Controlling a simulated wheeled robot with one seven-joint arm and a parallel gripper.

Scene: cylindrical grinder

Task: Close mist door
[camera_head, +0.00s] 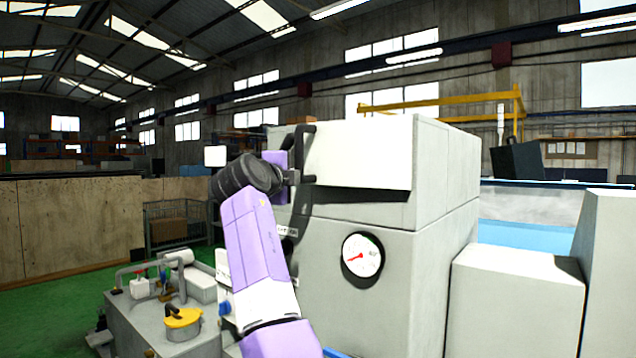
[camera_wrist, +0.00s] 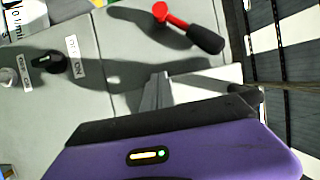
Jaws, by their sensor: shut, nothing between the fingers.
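The mist door looks to be the pale panel (camera_head: 360,155) on the upper front of the grey machine cabinet (camera_head: 365,275) in the head view. Its lower edge seems to stand out from the cabinet, with shadow below; how far is hard to tell. My gripper (camera_head: 293,177) is shut and empty, close by the handle and left end; contact cannot be told. In the wrist view my fingertips (camera_wrist: 158,88) show beside a pale edge (camera_wrist: 205,82), perhaps the door's.
A red lever with a black grip (camera_wrist: 190,26) and a black knob (camera_wrist: 48,62) are on the grey face in the wrist view. A pressure gauge (camera_head: 362,256) is on the cabinet front. A tank with a yellow-lidded pot (camera_head: 183,322) stands lower left.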

